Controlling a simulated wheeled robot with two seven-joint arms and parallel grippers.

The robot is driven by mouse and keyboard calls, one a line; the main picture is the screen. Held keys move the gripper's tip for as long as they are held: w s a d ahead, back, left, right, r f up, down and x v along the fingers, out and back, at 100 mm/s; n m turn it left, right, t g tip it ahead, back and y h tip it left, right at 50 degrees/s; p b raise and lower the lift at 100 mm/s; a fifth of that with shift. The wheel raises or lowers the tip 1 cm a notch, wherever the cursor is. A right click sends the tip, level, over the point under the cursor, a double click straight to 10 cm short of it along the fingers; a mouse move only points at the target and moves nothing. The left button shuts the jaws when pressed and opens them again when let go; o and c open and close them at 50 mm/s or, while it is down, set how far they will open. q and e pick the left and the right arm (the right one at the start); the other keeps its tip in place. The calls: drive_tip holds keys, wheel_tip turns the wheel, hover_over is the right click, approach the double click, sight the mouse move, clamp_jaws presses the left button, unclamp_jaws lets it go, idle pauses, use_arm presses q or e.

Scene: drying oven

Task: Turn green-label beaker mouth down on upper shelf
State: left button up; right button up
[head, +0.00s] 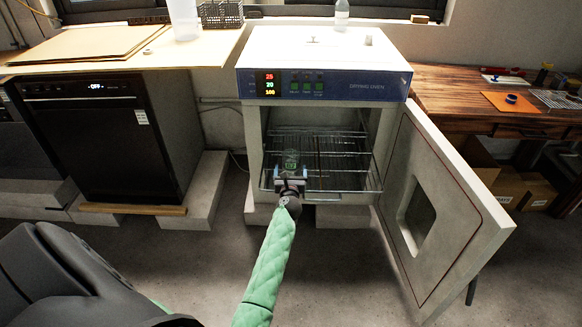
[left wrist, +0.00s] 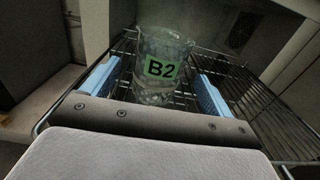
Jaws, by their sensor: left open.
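The green-label beaker (head: 291,160) is clear glass and stands on a wire shelf (head: 335,151) inside the open drying oven. In the left wrist view the beaker (left wrist: 161,50) has a green label reading B2, right way up, and its broad rim shows at the top. My left gripper (head: 290,175) reaches in through the oven's front. Its blue finger pads (left wrist: 157,78) are open, one on each side of the beaker, with a visible gap at least on the right. The beaker's lower part is partly hidden behind the gripper body. My right gripper is not in view.
The oven door (head: 447,205) stands wide open on the right. The oven walls (head: 254,145) leave limited room beside the arm. A second rack lies below the upper one. A dark appliance (head: 105,150) under a counter is at the left; a wooden desk (head: 460,95) is at the right.

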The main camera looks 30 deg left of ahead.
sight(291, 168)
use_arm(q)
drive_tip(key=x, duration=0.4)
drive_tip(key=shift+w+a+f+b, duration=0.2)
drive_tip(key=shift+w+b, duration=0.15)
drive_tip(key=shift+b, duration=0.05)
drive_tip(key=shift+w+a+r, duration=0.1)
drive_tip(key=shift+w+a, duration=0.05)
drive_tip(key=shift+w, duration=0.1)
drive_tip(key=c, duration=1.1)
